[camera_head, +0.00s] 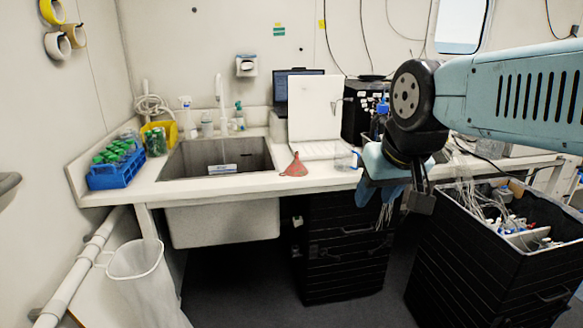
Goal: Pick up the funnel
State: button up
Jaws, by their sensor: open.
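The red funnel (294,166) lies on the white counter near its front edge, right of the sink. My gripper (410,190) hangs from the arm reaching in from the right. It is in the picture to the right of the funnel and a little lower, clearly apart from it. My gripper is open, and I see nothing held in it. Its fingers are dark and partly overlap things behind them, so their exact gap is hard to make out.
A clear beaker (347,160) lies between funnel and gripper. The sink (216,158) is left of the funnel; a blue rack (116,176) of green-capped bottles stands farther left. Black crates (340,250) are below; another crate (490,270) with cables stands right.

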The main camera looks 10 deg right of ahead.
aim_at(296, 169)
jog(key=z, duration=0.05)
jog(key=i, duration=1)
jog(key=u, duration=0.05)
